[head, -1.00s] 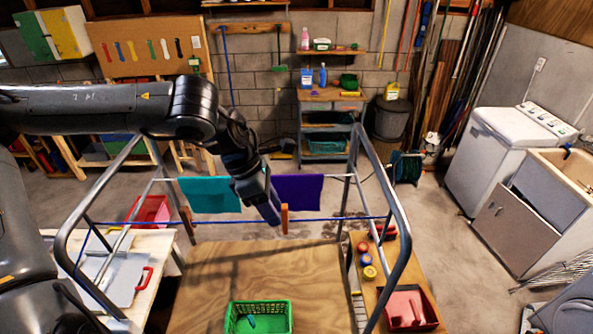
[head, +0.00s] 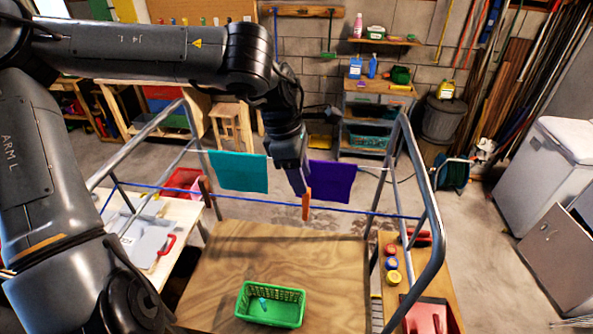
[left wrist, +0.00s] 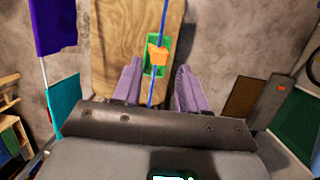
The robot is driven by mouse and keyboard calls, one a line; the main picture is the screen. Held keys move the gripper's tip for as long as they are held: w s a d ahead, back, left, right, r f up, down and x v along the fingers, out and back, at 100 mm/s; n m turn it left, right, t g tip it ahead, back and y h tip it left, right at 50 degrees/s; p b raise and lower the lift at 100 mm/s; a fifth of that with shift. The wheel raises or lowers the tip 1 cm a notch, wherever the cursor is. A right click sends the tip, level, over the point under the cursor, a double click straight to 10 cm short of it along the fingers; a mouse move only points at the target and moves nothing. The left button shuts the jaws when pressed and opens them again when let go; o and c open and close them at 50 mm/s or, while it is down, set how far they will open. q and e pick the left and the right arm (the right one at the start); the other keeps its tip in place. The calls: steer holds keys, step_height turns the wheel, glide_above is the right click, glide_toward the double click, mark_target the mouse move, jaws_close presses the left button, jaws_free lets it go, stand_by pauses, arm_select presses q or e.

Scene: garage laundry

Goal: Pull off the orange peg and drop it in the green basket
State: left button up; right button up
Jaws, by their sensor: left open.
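The orange peg (head: 306,206) sits upright on the blue line stretched across the metal frame. My left gripper (head: 302,188) is right at it, pointing down from above and slightly left in the head view. In the left wrist view my left gripper (left wrist: 158,68) is open, its two fingers apart, and the orange peg (left wrist: 157,54) shows between and just beyond the tips. The green basket (head: 268,318) stands on the wooden board below, with a small teal-blue item inside; it also shows behind the peg in the left wrist view (left wrist: 149,69). My right gripper is out of view.
A teal cloth (head: 238,173) and a purple cloth (head: 331,182) hang on a line behind, close to my gripper. A brown peg (head: 206,191) is on the blue line at left. The metal frame (head: 433,215) rises at the sides. The board (head: 230,260) around the basket is mostly clear.

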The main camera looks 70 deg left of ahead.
arm_select(q)
steer(key=shift+b+x, duration=1.35)
steer(key=shift+x, duration=1.45)
steer(key=shift+c, duration=0.4)
jaws_close()
steer(key=shift+r, duration=0.2)
steer(key=shift+r+p, duration=1.6)
steer(key=shift+p, duration=0.05)
steer(key=shift+r+p, duration=1.1)
steer(key=shift+r, duration=0.15)
